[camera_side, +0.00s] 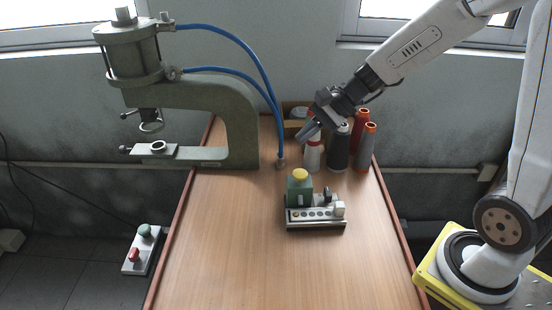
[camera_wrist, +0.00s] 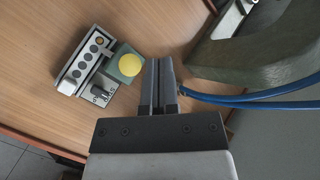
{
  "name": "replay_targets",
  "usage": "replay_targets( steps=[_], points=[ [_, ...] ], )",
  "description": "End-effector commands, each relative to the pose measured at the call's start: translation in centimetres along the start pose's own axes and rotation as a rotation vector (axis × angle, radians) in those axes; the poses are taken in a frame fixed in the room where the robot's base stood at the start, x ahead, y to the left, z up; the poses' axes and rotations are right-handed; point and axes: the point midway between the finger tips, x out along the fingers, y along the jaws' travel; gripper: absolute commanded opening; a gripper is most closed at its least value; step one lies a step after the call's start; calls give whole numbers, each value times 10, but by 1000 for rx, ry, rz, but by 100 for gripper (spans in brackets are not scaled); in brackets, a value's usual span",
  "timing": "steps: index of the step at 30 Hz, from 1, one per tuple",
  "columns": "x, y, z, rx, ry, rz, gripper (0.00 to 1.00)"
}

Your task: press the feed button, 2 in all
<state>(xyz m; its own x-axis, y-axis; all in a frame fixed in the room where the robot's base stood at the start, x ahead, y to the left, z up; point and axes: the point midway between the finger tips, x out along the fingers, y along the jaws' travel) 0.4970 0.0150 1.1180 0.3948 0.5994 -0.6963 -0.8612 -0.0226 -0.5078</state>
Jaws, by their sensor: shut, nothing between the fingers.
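A round yellow button (camera_side: 300,174) tops a small green box (camera_side: 299,191) on the table. The box stands on a grey base (camera_side: 316,223) with a row of round holes, a dark knob and a white block. In the wrist view the yellow button (camera_wrist: 130,64) lies just left of my fingertips. My gripper (camera_side: 304,134) is shut and empty. It is tilted and held in the air above and behind the box, apart from the button. My gripper's fingers (camera_wrist: 158,62) lie together in the wrist view. No label on the button is readable.
A green press (camera_side: 241,125) with blue hoses (camera_side: 262,70) stands at the back left. Several thread spools (camera_side: 338,150) and an open box (camera_side: 290,108) stand behind. A box with green and red buttons (camera_side: 142,250) is off the table's left side. The table's front (camera_side: 260,275) is clear.

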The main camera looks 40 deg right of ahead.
Motion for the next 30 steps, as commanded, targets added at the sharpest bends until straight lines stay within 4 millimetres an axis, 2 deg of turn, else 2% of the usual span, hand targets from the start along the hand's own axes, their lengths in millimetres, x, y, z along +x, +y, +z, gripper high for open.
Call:
replay_targets(
  steps=[16,30],
  points=[
    [38,28,-28,3,-1,2,0],
    [46,34,-34,1,1,1,0]
  ],
)
